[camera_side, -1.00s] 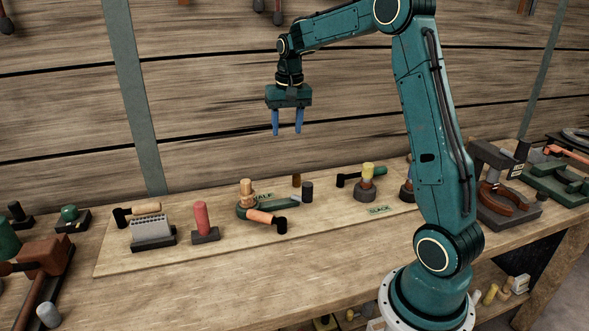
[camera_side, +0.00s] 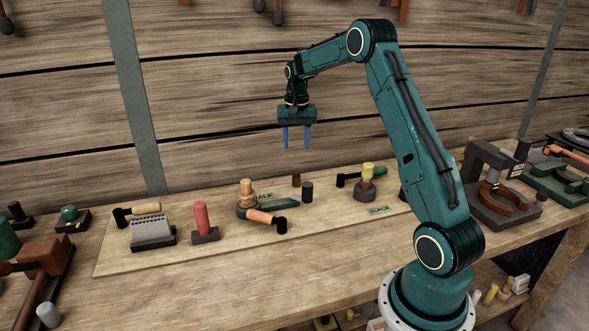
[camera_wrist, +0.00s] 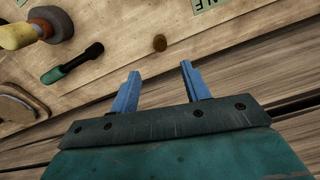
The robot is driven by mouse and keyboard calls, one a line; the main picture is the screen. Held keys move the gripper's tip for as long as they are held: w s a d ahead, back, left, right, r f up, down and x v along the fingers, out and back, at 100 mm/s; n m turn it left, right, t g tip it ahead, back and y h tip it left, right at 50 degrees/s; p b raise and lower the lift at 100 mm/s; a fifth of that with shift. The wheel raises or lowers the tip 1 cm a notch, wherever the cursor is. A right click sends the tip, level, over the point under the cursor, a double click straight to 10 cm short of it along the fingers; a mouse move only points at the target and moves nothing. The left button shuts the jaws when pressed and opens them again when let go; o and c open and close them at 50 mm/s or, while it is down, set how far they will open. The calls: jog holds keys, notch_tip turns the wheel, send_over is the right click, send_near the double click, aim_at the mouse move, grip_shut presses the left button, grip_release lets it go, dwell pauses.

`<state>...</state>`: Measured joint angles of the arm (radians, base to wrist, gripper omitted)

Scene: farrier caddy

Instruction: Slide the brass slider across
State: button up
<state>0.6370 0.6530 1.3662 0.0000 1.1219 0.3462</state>
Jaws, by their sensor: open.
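I cannot tell for certain which piece is the brass slider. A small brown, brass-like peg (camera_side: 296,181) stands at the back of the board, behind the green curved part (camera_side: 262,211). A brown round knob (camera_wrist: 160,43) shows in the wrist view beyond the fingertips; it may be the same peg. My gripper (camera_side: 297,147) is open and empty, fingers pointing down, high above the back of the board. Its two blue fingers (camera_wrist: 160,70) also show in the wrist view, apart, with nothing between them.
On the board (camera_side: 330,228) stand a red post (camera_side: 201,216), a grey slotted block (camera_side: 153,230), a dark base with a yellow top (camera_side: 368,170) and a black-ended green handle (camera_side: 347,180). A SLACK label (camera_side: 379,209) lies nearby. The board's front middle is clear.

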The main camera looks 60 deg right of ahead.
aim_at(296, 175)
notch_tip(296, 175, down, 13)
jog(key=shift+r, duration=0.1)
dwell(0.5)
grip_shut()
